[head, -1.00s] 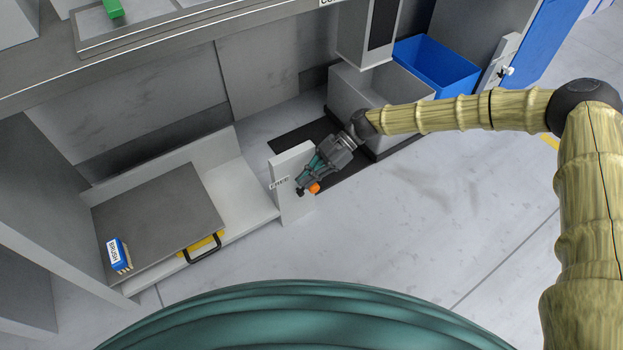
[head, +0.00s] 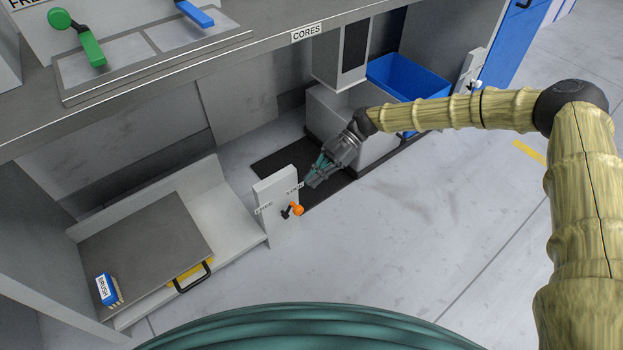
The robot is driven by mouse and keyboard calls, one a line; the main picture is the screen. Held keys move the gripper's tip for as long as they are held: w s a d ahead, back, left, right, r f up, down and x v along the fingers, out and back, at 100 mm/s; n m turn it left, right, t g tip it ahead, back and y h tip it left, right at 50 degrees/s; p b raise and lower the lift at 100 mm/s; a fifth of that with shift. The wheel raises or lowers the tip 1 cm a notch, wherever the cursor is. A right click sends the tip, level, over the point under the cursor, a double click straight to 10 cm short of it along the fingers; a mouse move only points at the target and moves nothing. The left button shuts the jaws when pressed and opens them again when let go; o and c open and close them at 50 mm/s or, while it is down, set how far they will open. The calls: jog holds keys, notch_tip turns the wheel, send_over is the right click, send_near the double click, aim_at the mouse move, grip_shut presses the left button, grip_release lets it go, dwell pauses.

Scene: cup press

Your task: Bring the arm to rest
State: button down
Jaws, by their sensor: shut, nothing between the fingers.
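My gripper (head: 314,181) hangs at the end of my arm in the middle of the head view. It is shut and empty. It is in the air close to a white post (head: 277,208) with small labels, just right of and behind its top as seen here. An orange knob on a black lever (head: 296,210) sits on the post's right side. A gap shows between the fingertips and the orange knob.
Above is a bench (head: 200,82) with green (head: 88,45) and blue (head: 195,14) handles. A grey box (head: 350,125) and blue bin (head: 425,75) stand behind my gripper. The floor at right is clear.

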dwell(0.3)
jog(key=s+a+f+m+t+h, duration=0.1)
jog(key=s+a+f+m, duration=0.15)
jog(key=s+f, duration=0.3)
jog(key=s+a+f+m, duration=0.2)
jog(key=s+f+m, duration=0.2)
jog(key=s, duration=0.2)
jog(key=s+d+f+m+t+h, duration=0.2)
jog(key=s+d+f+m, duration=0.2)
jog(key=s+f+m, duration=0.6)
jog(key=s+d+m+t+h, duration=0.2)
jog(key=s+d+m+h, duration=0.15)
jog(key=s+d, duration=0.7)
jog(key=s+d+r+m+t+h, duration=0.1)
jog(key=s+d+r+m, duration=0.15)
jog(key=d, duration=0.45)
jog(key=s+d+r+m+t+h, duration=0.1)
jog(key=s+d+m+h, duration=0.2)
jog(key=d, duration=0.4)
notch_tip(320, 180, up, 36)
jog(key=y+p, duration=0.1)
jog(key=p, duration=3.5)
jog(key=shift+a+m+p, duration=0.2)
jog(key=shift+m+p, duration=0.1)
jog(key=shift+m, duration=0.05)
